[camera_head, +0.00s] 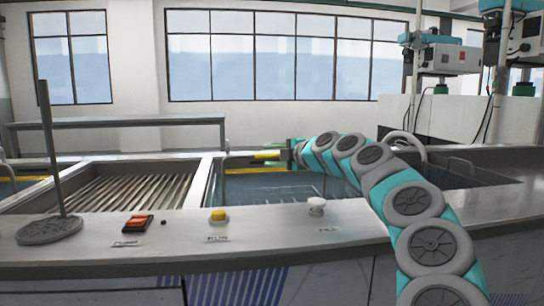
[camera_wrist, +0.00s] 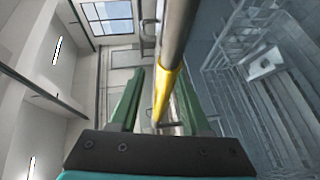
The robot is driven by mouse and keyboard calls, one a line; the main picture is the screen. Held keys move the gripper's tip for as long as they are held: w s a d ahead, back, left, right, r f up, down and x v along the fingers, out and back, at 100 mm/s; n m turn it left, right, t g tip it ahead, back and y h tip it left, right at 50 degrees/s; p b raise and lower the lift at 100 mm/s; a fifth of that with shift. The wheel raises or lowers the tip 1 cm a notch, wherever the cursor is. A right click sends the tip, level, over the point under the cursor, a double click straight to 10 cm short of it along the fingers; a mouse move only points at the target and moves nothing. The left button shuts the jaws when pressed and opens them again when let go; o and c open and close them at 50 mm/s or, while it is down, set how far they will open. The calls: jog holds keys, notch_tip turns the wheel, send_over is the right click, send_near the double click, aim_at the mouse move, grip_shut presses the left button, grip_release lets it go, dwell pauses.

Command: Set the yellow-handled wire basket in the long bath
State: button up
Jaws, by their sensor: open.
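My gripper (camera_head: 292,152) is at the far side of the long bath (camera_head: 280,185), which holds bluish water. In the wrist view my gripper (camera_wrist: 160,95) is open, its two green fingers on either side of a yellow grip (camera_wrist: 170,85) on a metal bar. The yellow handle (camera_head: 266,155) also shows just left of my gripper in the head view. Thin basket wires (camera_head: 290,191) show faintly in the bath. The wire basket (camera_wrist: 265,65) fills the right of the wrist view. Whether it rests on the bath floor, I cannot tell.
A ribbed tank (camera_head: 125,187) lies left of the bath, with a metal stand (camera_head: 50,225) in front. The front ledge carries a red switch (camera_head: 137,223), a yellow button (camera_head: 218,215) and a white knob (camera_head: 316,206). Another basin (camera_head: 470,175) is at the right.

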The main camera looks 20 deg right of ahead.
jog(key=b+v, duration=0.1)
jog(key=v, duration=1.1)
